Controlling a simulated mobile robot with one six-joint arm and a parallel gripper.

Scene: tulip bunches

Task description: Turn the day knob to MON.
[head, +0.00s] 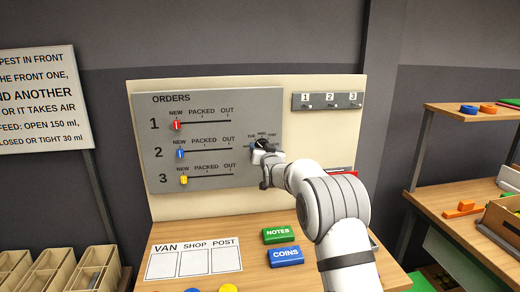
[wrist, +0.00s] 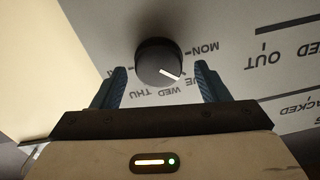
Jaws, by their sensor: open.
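The day knob (wrist: 157,58) is a round dark knob with a white pointer line, on the grey orders board (head: 215,98). In the wrist view its pointer aims toward the lower right, at the partly hidden TUE label. MON is further round to the right; WED and THU are below. My gripper (wrist: 160,84) is open, with one blue finger on each side of the knob. Gaps show between fingers and knob in this view. In the head view my gripper (head: 263,152) is at the board's right part and hides most of the knob.
Three order sliders with red (head: 177,125), blue (head: 180,154) and yellow (head: 184,180) handles lie left of the knob. A hook strip (head: 328,100) is at the upper right. Green NOTES (head: 278,234) and blue COINS (head: 285,256) blocks sit on the table below.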

